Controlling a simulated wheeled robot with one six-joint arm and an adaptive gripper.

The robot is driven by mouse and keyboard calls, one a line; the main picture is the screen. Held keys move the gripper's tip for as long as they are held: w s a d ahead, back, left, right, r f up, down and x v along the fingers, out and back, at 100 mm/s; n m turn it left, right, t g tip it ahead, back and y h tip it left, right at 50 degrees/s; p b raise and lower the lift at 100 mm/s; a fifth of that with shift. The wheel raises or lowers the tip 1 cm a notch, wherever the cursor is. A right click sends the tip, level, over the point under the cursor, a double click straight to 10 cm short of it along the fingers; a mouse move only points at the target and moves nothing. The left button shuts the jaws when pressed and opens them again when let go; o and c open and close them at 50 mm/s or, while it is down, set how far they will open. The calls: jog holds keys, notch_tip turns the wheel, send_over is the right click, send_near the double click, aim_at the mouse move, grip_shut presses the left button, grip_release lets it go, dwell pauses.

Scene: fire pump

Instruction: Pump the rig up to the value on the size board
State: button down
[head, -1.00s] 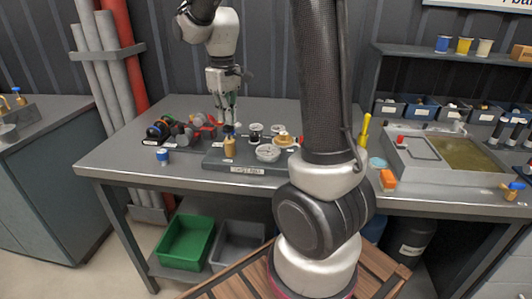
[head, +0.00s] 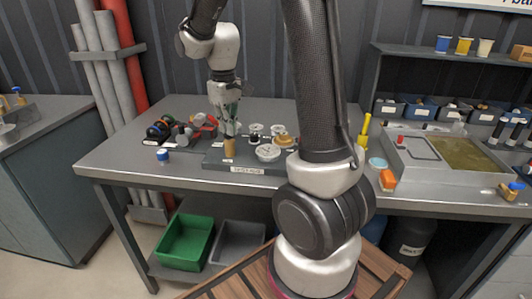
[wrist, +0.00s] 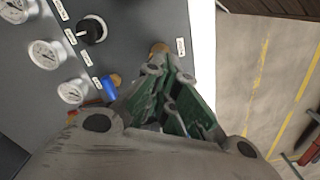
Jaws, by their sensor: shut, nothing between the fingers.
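The rig is a grey plate (head: 212,160) with a label on its front edge, standing on the workbench. A tan upright knob or handle (head: 229,149) stands at its front left. White round gauges (wrist: 47,53) lie along the rig in the wrist view; their readings are too small to tell. My gripper (head: 232,133) is shut and empty, pointing down just above and behind the tan knob. In the wrist view its fingertips (wrist: 168,66) are close to the knob's round tan top (wrist: 160,48); whether they touch I cannot tell. No size board can be read.
A black knob (wrist: 92,30) and a blue cylinder (wrist: 108,85) are near the gauges. Black and red fittings (head: 180,130) and a blue-white cup (head: 162,155) lie left of the rig. A grey basin (head: 400,158) stands right. Green bin (head: 185,243) below.

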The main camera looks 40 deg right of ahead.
jog(key=shift+r, duration=1.75)
jog(key=shift+f, duration=0.1)
jog(key=shift+f, duration=1.65)
jog(key=shift+r, duration=1.75)
jog(key=shift+f, duration=0.1)
